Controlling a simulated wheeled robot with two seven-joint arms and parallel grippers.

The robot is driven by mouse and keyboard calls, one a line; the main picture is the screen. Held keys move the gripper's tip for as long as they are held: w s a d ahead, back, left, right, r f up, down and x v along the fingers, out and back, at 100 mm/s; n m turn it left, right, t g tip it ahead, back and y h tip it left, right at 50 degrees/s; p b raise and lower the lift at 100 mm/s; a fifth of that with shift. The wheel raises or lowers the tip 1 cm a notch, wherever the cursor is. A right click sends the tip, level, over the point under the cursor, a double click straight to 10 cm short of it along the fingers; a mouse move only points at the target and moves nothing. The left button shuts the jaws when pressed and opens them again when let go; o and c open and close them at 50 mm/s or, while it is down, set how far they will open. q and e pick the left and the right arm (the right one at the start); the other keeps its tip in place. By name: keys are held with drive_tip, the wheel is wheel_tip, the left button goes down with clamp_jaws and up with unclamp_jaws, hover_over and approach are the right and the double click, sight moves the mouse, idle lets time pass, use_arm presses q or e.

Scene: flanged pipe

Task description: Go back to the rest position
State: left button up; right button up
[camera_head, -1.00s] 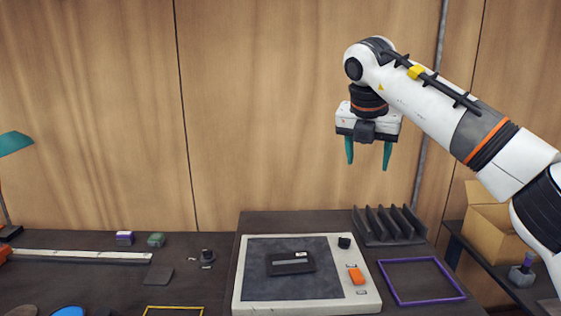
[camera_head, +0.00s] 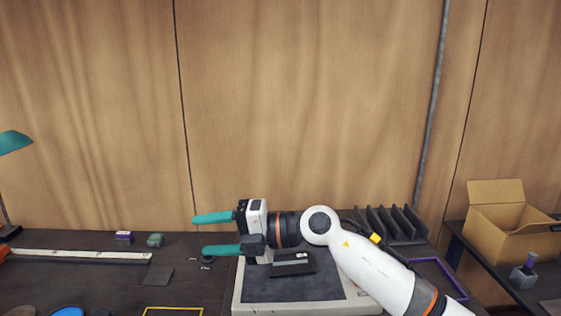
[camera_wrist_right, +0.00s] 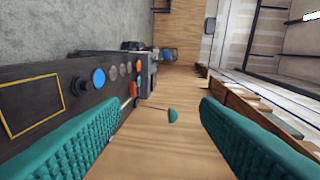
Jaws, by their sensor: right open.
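My right gripper (camera_head: 212,234) is open and empty in the head view. Its teal fingers point left, above the left part of the white-framed panel (camera_head: 236,293) and the dark table beside it. The right wrist view shows both teal fingers spread wide with nothing between them (camera_wrist_right: 160,135). The right arm comes in from the lower right and hides part of the panel. A dark block with a light strip (camera_head: 292,264) lies on the panel, partly behind the gripper.
A black slotted rack (camera_head: 392,224) stands behind the panel. A purple frame (camera_head: 440,272) lies at right, partly covered by my arm. An open cardboard box (camera_head: 507,238) is on the right shelf. A yellow frame (camera_head: 173,309) and a teal lamp (camera_head: 12,142) are at left.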

drive_tip(key=d+m+t+h, duration=0.2)
drive_tip(key=d+m+t, duration=0.9)
drive_tip(key=m+t, duration=0.75)
drive_tip(key=s+d+f+m+g+h, duration=0.1)
drive_tip(key=d+f+m+g+h, duration=0.1)
drive_tip(key=d+f+m+h, duration=1.15)
drive_tip(key=s+d+f+m+g+h, duration=0.1)
drive_tip(key=s+d+f+g, duration=0.2)
drive_tip(key=s+f, duration=0.35)
drive_tip(key=s+d+f+m+g, duration=0.1)
drive_tip(key=s+d+f+g, duration=0.15)
drive_tip(key=s+f, duration=0.35)
drive_tip(key=s+d+f+g, duration=0.1)
drive_tip(key=s+f+g, duration=0.3)
drive_tip(key=s, duration=0.4)
drive_tip(key=s+d+f+g, duration=0.2)
drive_tip(key=s+f+g, duration=0.2)
drive_tip(key=s, duration=0.3)
drive_tip(key=s+f+g+b, duration=0.3)
drive_tip(key=f+b, duration=0.7)
drive_tip(key=f, duration=2.9)
drive_tip(key=s+d+f+b, duration=0.2)
drive_tip(key=s+f+b, duration=0.4)
drive_tip(key=s+f, duration=1)
wheel_tip(320, 180, down, 3)
drive_tip(key=shift+d+f, duration=0.15)
drive_tip(key=shift+d, duration=0.15)
